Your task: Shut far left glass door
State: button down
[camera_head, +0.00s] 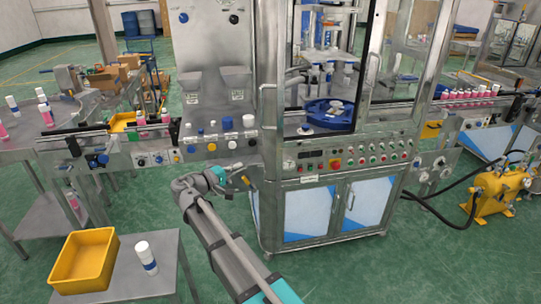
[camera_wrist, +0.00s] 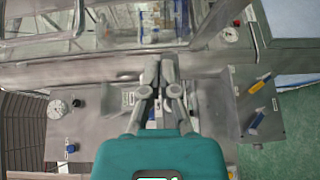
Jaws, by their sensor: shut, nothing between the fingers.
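The crimping machine's left glass door has a steel frame and a long vertical handle (camera_head: 268,108) in the camera_head view. How far this door stands open is hard to tell. My gripper (camera_head: 243,172) is low in front of the machine, left of and below the handle. In the camera_wrist view, my gripper (camera_wrist: 160,62) has its fingers together with nothing between them. A metal bar (camera_wrist: 85,70) runs across behind the fingertips; I cannot tell if they touch it. Glass panels show beyond it.
A control panel (camera_head: 335,161) with several buttons sits above the cabinet doors (camera_head: 312,212). A conveyor (camera_head: 95,135) runs in from the left. A yellow tank (camera_head: 496,194) with hoses stands right.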

jog(key=shift+a+r+t, duration=0.3)
jog(key=shift+a, duration=0.3)
jog(key=shift+d, duration=0.15)
jog(key=s+d+x, duration=0.2)
jog(key=x, duration=1)
jog(key=shift+w+d, duration=0.25)
